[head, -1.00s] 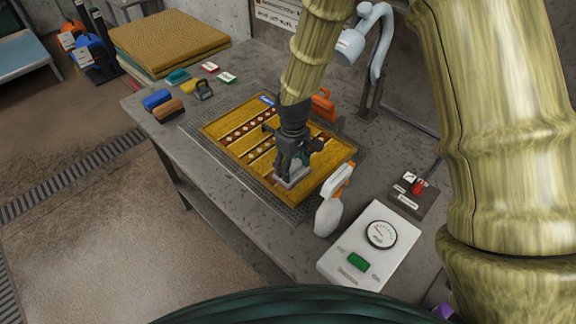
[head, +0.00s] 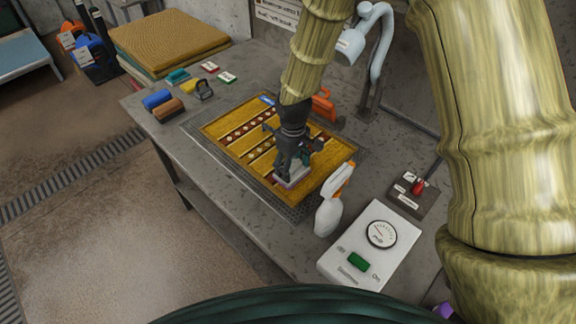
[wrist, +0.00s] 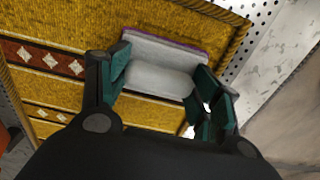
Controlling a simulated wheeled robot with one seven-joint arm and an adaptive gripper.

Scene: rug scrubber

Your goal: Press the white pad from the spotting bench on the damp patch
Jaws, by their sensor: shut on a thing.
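My gripper (head: 291,168) is shut on the white pad (head: 293,180) by its pale rounded grip. It holds the pad over the near end of the yellow patterned rug (head: 228,128). In the wrist view the pad (wrist: 165,50) sits between the green-lined fingers (wrist: 158,82), with a purple strip along its far edge. The pad looks flat and low on the rug; I cannot tell whether it touches. No damp patch can be made out; the pad and gripper cover that part of the rug.
A white spray bottle (head: 329,212) with an orange head stands close to the right of the pad. A white dial box (head: 350,270) and a red-knobbed switch (head: 418,187) are further right. Several brushes, an orange tool (head: 323,104) and a lamp (head: 351,45) stand farther back.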

